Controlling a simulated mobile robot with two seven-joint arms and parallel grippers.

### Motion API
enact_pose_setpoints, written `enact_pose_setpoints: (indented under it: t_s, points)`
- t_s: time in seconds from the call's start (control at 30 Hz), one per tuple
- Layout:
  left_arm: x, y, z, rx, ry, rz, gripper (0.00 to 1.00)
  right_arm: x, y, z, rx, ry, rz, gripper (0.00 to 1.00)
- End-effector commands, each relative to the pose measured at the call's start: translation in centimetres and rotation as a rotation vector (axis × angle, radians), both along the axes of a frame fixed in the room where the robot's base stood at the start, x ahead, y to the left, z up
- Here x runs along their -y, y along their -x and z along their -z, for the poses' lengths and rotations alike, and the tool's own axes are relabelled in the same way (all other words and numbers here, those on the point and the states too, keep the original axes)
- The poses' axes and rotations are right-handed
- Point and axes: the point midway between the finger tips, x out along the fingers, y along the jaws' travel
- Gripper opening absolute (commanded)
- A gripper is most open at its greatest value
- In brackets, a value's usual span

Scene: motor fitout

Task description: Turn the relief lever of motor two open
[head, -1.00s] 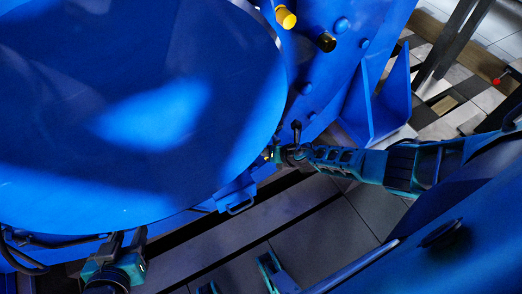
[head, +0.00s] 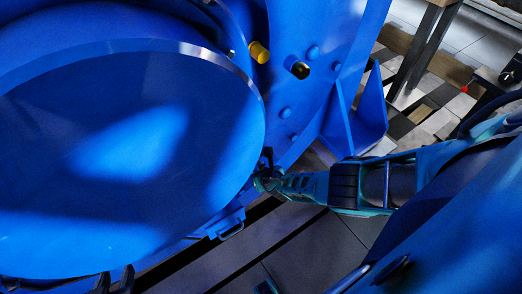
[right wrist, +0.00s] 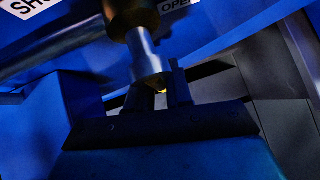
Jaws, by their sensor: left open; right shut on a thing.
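The big blue motor (head: 180,190) fills the left of the head view. In the right wrist view a round shaft, apparently the relief lever (right wrist: 145,55), has a dark bronze upper part and a steel lower part. My right gripper (right wrist: 165,88) is shut on the lever's lower end, which its fingers partly hide. An "OPEN" label (right wrist: 178,4) is right of the lever and a partly cut-off "SH…" label (right wrist: 28,6) is left. In the head view my right gripper (head: 267,162) is at the motor's edge. My left gripper (head: 115,281) is open at the bottom edge, mostly cut off.
A yellow cap (head: 259,52) and a black cap (head: 298,67) stick out of the motor's blue side plate. A blue bracket (head: 352,125) stands right of them. Tiled floor (head: 305,250) shows below my right arm. A table leg (head: 425,50) is at the upper right.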

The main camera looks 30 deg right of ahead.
Motion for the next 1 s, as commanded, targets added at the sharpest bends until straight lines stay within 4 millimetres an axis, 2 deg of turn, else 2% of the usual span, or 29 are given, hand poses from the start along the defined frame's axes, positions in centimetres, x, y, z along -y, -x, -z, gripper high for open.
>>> enact_pose_setpoints:
  t_s: [0.23, 0.27, 0.47, 0.77, 1.0]
  points:
    - [0.0, 0.0, 0.0, -0.001, -0.001, 0.002, 0.43, 0.3, 0.0, 0.0, 0.001, 0.005, 0.003, 0.0]
    - [0.0, 0.0, 0.1, -0.001, -0.002, 0.003, 0.43, 0.3, 0.0, 0.0, 0.001, 0.005, 0.003, 0.21]
    - [-0.1, 0.0, 0.1, -0.002, -0.004, 0.004, 0.43, 0.2, 0.0, 0.0, 0.001, 0.003, 0.001, 0.39]
    - [0.0, -0.1, -0.3, -0.001, -0.004, 0.005, 0.43, 0.0, 0.1, -0.3, 0.0, 0.001, 0.001, 0.39]
    - [-0.6, 0.0, -2.5, 0.012, -0.018, -0.001, 0.43, -0.2, 1.7, -2.4, 0.0, 0.001, -0.001, 0.39]
